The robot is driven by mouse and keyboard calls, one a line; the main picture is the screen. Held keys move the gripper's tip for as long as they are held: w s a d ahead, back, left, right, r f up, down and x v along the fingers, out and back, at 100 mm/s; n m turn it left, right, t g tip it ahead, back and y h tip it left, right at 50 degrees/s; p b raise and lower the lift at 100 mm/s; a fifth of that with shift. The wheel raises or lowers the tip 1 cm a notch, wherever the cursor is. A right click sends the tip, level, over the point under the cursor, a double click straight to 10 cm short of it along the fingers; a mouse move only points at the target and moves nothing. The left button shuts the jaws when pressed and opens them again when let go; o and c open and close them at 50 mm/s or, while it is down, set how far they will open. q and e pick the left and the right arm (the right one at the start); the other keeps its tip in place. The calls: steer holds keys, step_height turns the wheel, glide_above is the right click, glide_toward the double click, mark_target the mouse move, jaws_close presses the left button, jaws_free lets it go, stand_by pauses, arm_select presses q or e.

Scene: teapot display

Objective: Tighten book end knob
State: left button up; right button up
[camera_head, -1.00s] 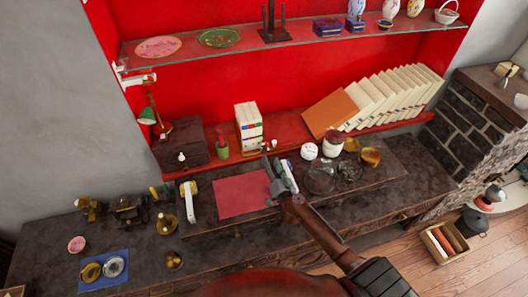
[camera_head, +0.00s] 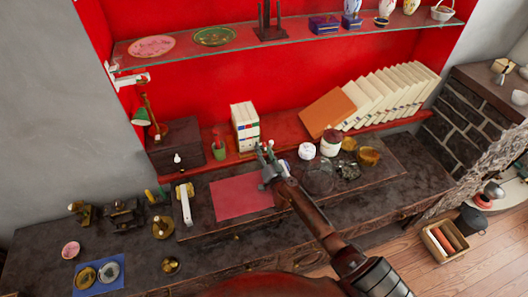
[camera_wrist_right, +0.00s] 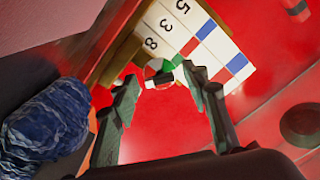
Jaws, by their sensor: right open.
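The small group of white numbered books (camera_head: 245,128) stands on the red shelf. They also show large in the right wrist view (camera_wrist_right: 192,42), with a brown book end (camera_wrist_right: 124,58) along their side. A small knob-like part (camera_wrist_right: 158,78), white, dark, red and green, lies between the fingertips in that view; I cannot tell if they touch it. My right gripper (camera_head: 266,154) is open, in front of the books at their lower right, and its two fingers (camera_wrist_right: 163,86) stand apart in the wrist view. The gripper hides the book end's front in the head view. My left gripper is out of view.
A green cup (camera_head: 220,151) and dark cabinet (camera_head: 177,145) stand left of the books. White jars (camera_head: 307,151) and a glass dish (camera_head: 318,177) stand to the right. An orange book (camera_head: 327,111) leans on a long row. A red mat (camera_head: 241,197) lies below.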

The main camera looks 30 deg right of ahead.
steer(key=shift+c, duration=0.4)
jaws_close()
